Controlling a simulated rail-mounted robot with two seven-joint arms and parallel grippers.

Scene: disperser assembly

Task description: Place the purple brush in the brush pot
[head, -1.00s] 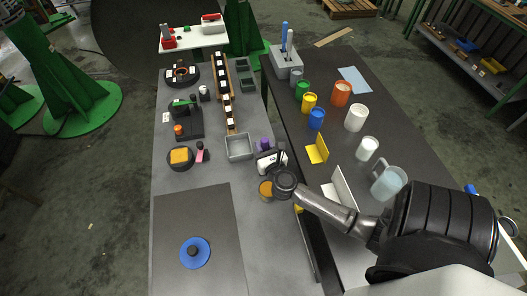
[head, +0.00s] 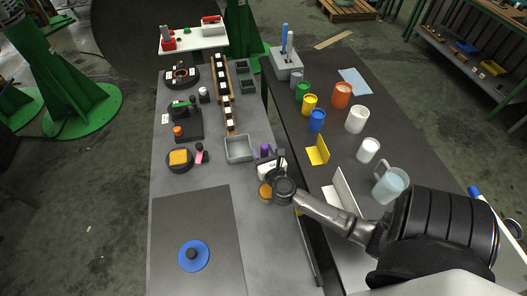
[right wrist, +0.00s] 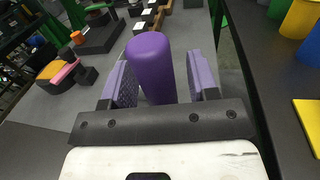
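The purple brush shows as a smooth, rounded purple cylinder (right wrist: 150,62) in the right wrist view. Its lower end is hidden behind the gripper body. In the head view only a small purple bit (head: 265,149) shows beyond my right gripper (head: 269,158). The two purple-padded fingers (right wrist: 163,82) stand apart on either side of the cylinder, with a clear gap on the right; contact on the left cannot be told. My left gripper is out of view.
A grey open tray (head: 239,149) lies just left of my right gripper. Several coloured cups, among them a blue one (head: 317,121), and a clear jug (head: 389,187) stand on the right table. A yellow angled piece (head: 317,151) stands near its left edge. The front left table holds a blue disc (head: 194,256).

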